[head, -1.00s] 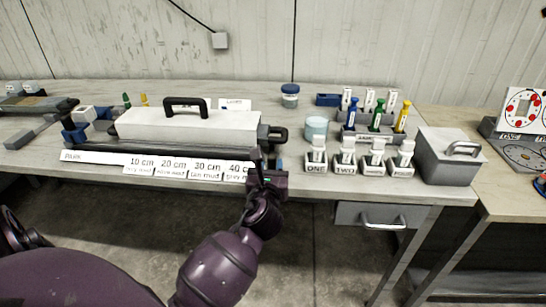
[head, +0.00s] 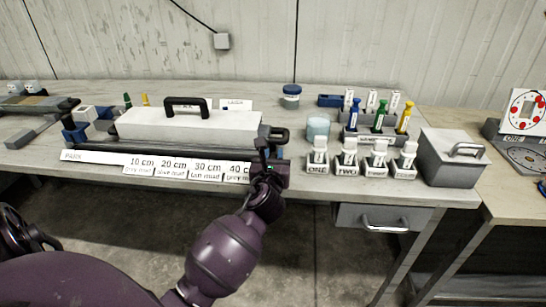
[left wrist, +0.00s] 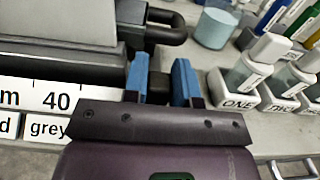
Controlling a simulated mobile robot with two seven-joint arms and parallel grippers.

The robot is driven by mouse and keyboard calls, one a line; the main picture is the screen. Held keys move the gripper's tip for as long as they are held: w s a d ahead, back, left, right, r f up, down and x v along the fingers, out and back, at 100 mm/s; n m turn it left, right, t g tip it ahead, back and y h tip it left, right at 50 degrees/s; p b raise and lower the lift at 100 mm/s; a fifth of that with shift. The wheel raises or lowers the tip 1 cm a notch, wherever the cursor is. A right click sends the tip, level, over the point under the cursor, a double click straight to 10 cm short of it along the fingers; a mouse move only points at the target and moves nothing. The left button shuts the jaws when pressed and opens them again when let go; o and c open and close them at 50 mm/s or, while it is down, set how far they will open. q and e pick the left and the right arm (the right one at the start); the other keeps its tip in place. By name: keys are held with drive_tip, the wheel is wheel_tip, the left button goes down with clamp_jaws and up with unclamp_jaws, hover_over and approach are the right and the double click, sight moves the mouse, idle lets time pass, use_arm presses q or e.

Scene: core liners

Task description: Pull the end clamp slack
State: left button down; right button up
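The end clamp appears to be the dark looped handle (head: 281,134) at the right end of the long white-lidded core holder (head: 190,125). My left gripper (head: 271,160) is at the bench's front edge, just in front of that end. In the wrist view its two blue fingers (left wrist: 161,80) stand apart, with a dark block (left wrist: 158,88) visible between them; I cannot tell whether they touch it. My right gripper is out of view.
A label strip (head: 187,170) with depth marks runs along the bench front. White labelled holders with vials (head: 348,158), a pale blue jar (head: 318,129) and a grey lidded box (head: 450,157) stand to the right. A drawer handle (head: 385,224) sticks out below.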

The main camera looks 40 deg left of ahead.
use_arm(q)
drive_tip(key=shift+w+d+r+p, duration=0.1)
drive_tip(key=shift+w+d+p, duration=0.25)
drive_tip(key=shift+d, duration=0.35)
drive_tip(key=shift+w+d+r+p, duration=0.1)
drive_tip(key=shift+w+d, duration=0.35)
drive_tip(key=shift+d, duration=0.2)
drive_tip(key=shift+d+f, duration=0.1)
drive_tip(key=shift+f, duration=0.1)
drive_tip(key=c, duration=1.2)
unclamp_jaws()
drive_tip(key=shift+w+d, duration=0.1)
drive_tip(key=shift+s+d, duration=0.15)
drive_tip(key=shift+s, duration=0.25)
drive_tip(key=p+v, duration=0.1)
drive_tip(key=v, duration=0.9)
